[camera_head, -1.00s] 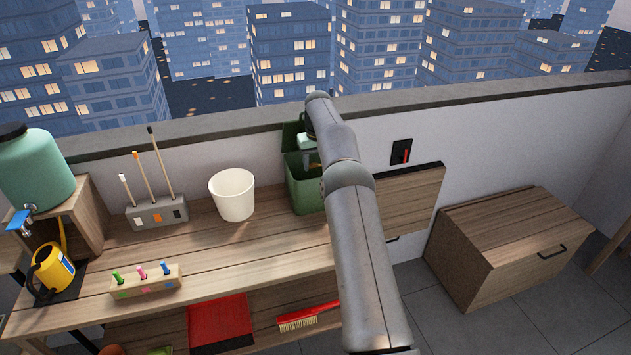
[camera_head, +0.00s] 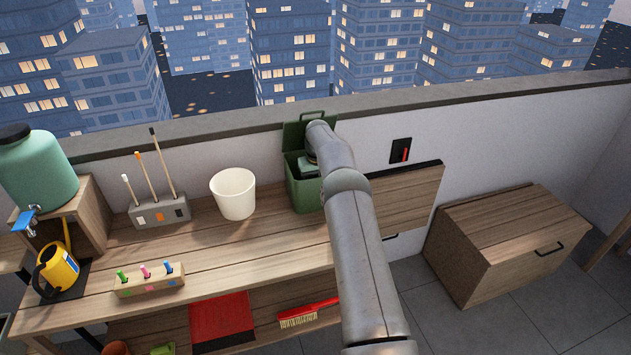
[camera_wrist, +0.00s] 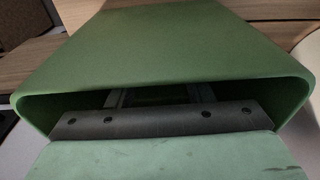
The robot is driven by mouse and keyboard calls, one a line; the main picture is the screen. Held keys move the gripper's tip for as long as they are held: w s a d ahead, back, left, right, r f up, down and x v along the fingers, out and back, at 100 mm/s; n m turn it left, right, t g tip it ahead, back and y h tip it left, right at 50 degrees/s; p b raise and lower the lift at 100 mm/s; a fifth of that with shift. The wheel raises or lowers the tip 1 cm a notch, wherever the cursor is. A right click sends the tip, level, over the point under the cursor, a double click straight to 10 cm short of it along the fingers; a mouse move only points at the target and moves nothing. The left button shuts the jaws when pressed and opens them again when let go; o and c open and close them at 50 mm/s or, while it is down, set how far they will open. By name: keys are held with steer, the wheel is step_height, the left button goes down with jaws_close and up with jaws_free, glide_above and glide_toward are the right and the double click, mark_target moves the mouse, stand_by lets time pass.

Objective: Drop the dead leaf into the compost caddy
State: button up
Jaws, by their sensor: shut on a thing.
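The green compost caddy (camera_head: 303,198) stands at the right end of the wooden bench, with its lid (camera_head: 292,135) raised against the wall. Its green wall (camera_wrist: 160,50) fills the upper part of the wrist view. My gripper (camera_wrist: 160,97) points down into the caddy's mouth, its two fingers partly inside below the rim. In the head view, my arm and the caddy rim hide most of it. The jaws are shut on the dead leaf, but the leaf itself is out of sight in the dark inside.
A white pot (camera_head: 234,193) stands left of the caddy. Further left are a holder with upright sticks (camera_head: 160,212), a small block with coloured pegs (camera_head: 148,280) and a yellow watering can (camera_head: 57,268). A red brush (camera_head: 308,314) lies below. The bench middle is clear.

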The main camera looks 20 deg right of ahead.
steer(key=shift+f+b, duration=0.6)
steer(key=shift+f, duration=0.05)
steer(key=o, duration=1)
steer(key=shift+r, duration=0.15)
